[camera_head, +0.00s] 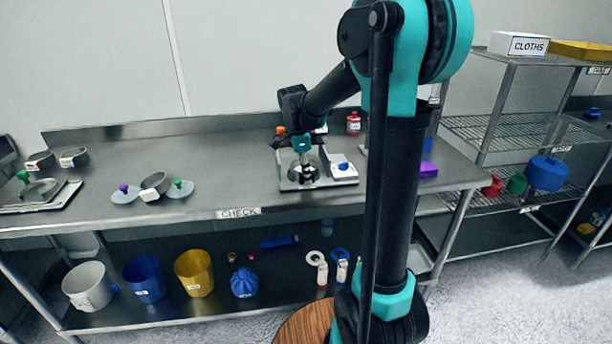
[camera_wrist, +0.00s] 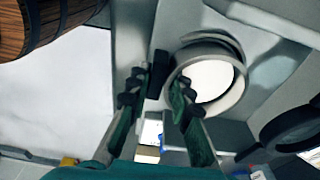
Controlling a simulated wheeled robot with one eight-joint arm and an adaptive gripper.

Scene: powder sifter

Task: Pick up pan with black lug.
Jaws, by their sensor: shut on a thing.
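The pan (camera_wrist: 240,88) is a round grey ring with a pale inside in the wrist view. Its black lug (camera_wrist: 157,76) points left from the rim. My gripper (camera_wrist: 157,88) has one finger on each side of the lug and is shut on it. In the head view my gripper (camera_head: 303,162) points down at the sifter stand (camera_head: 300,184) on the steel bench. The pan is small and partly hidden by my gripper there, so I cannot tell whether it rests on the stand or is lifted.
A white device with a blue part (camera_head: 344,174) stands right beside the sifter stand. Several grey pans and lids with knobs lie on the left of the bench (camera_head: 240,200). The bench front between is clear.

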